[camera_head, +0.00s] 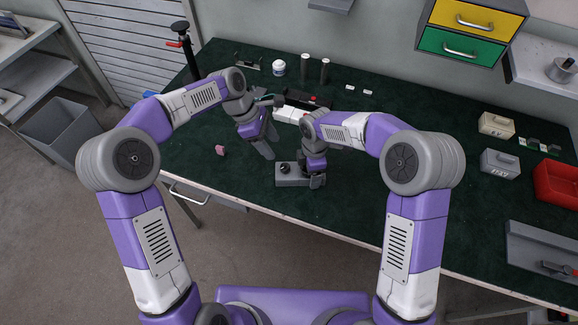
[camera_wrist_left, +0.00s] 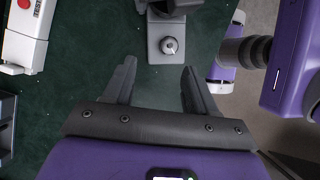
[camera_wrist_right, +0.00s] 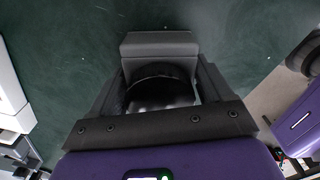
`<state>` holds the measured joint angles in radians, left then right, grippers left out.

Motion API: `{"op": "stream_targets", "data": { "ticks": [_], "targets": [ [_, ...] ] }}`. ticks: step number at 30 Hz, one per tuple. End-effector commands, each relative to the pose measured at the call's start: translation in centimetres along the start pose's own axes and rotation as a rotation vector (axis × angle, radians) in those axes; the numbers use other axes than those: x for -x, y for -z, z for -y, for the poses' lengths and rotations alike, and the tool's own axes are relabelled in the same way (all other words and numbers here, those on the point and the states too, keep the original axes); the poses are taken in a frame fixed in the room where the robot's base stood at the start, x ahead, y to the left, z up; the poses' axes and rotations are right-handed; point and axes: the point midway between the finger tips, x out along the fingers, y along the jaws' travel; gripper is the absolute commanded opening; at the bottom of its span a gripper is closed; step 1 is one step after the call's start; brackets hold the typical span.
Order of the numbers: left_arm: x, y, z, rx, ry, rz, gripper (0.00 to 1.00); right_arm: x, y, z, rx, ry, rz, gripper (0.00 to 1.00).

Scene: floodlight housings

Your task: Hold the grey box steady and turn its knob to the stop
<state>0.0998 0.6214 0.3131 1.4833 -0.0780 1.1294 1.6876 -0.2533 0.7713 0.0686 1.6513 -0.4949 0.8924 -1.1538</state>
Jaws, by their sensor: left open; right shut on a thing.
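The grey box (camera_head: 290,181) lies on the green bench top near its front edge. Its small round knob (camera_wrist_left: 169,45) has a pale top and faces up at the top of the left wrist view. My right gripper (camera_head: 317,179) is shut on the right part of the grey box. In the right wrist view its fingers flank a dark round part, and the grey box (camera_wrist_right: 160,45) shows beyond it; the knob is hidden there. My left gripper (camera_head: 267,143) is open and empty, up and left of the box. In the left wrist view its fingers point towards the knob without touching it.
A white case with a red button (camera_wrist_left: 25,40) lies behind the box. A small pink block (camera_head: 220,150) lies to the left. The bench between the right arm and these is clear.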

Motion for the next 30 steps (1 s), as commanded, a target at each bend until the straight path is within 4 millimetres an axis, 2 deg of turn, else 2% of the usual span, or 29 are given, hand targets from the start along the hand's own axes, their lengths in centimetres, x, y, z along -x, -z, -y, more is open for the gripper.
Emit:
{"op": "stream_targets", "data": {
  "ticks": [1,6,13,20,30],
  "targets": [
    [-0.8,1.0,0.4,0.019,0.008,0.043,0.57,0.0,0.0,0.0,0.000,0.000,0.000,0.45],
    [-2.7,2.5,1.7,0.059,-0.006,0.198,0.57,0.0,0.0,0.0,0.000,0.000,0.000,0.45],
    [-3.8,4.0,3.4,0.125,-0.069,0.392,0.57,0.0,0.0,0.0,0.000,0.000,0.000,0.45],
    [-3.2,5.3,5.0,0.200,-0.176,0.555,0.57,0.0,0.0,0.0,0.001,0.001,0.000,0.45],
    [-0.8,7.0,7.1,0.299,-0.353,0.697,0.57,0.0,0.0,0.0,0.001,0.001,0.000,0.45]
  ]
}}
